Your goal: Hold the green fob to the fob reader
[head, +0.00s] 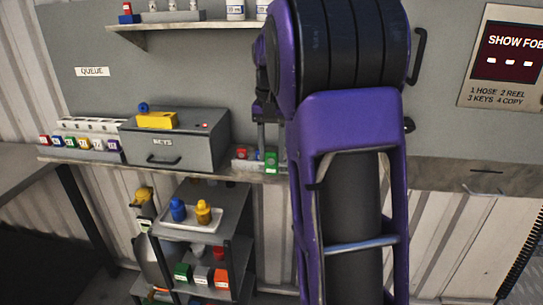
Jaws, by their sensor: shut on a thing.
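The fob reader (508,62) is a beige panel on the wall at the upper right, cut by the picture edge. Its dark red display reads "SHOW FOB" above several light dashes, and printed lines below list hose, reel, keys and copy.
An upper shelf (180,24) holds jars. A trolley (190,235) stands below. My arm hides the middle right.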

